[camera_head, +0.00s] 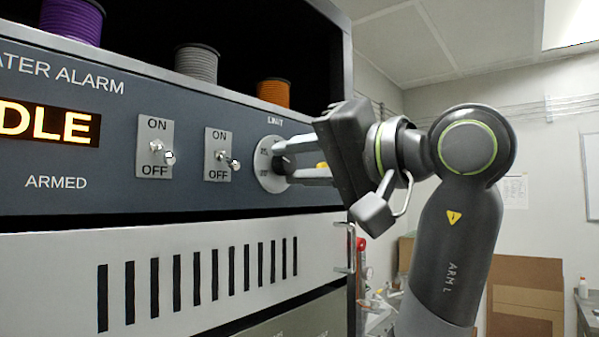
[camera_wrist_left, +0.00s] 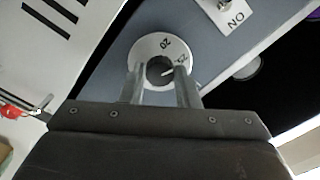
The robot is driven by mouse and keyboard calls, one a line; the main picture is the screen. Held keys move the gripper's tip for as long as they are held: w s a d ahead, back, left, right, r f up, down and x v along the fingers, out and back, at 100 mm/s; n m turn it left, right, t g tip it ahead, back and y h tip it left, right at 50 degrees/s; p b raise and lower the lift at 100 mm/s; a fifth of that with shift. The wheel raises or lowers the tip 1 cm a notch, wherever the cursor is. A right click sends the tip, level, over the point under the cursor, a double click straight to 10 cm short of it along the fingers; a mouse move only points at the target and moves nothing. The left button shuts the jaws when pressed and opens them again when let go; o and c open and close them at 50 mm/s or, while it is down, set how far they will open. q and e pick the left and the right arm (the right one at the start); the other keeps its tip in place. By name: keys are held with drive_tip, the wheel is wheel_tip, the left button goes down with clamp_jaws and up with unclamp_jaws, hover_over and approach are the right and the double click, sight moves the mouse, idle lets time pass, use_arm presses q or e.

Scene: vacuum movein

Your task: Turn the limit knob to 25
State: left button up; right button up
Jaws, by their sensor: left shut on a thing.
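The limit knob's round white dial plate (camera_head: 267,178) sits on the grey alarm panel, under the word LIMIT. My left gripper (camera_head: 285,163) reaches it from the right, with its fingertips at the dial. In the left wrist view, the dark knob (camera_wrist_left: 160,70) stands between the two fingers of my left gripper (camera_wrist_left: 160,80), which is shut on it. A white pointer line on the knob points right and slightly up, towards a partly hidden number on the dial plate (camera_wrist_left: 150,46). The number 20 shows beside it. My right gripper is not in view.
Two ON/OFF toggle switches, one left (camera_head: 156,150) and one right (camera_head: 222,155), stand left of the dial. The lit display (camera_head: 50,123) reads "DLE" at the picture edge. Purple, grey and orange spools stand on the shelf above. A slotted white panel (camera_head: 200,270) lies below.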

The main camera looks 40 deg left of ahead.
use_arm(q)
drive_tip(key=shift+m+b, duration=0.35)
drive_tip(key=shift+m, duration=0.55)
drive_tip(key=o, duration=1)
drive_tip(key=shift+c, duration=0.2)
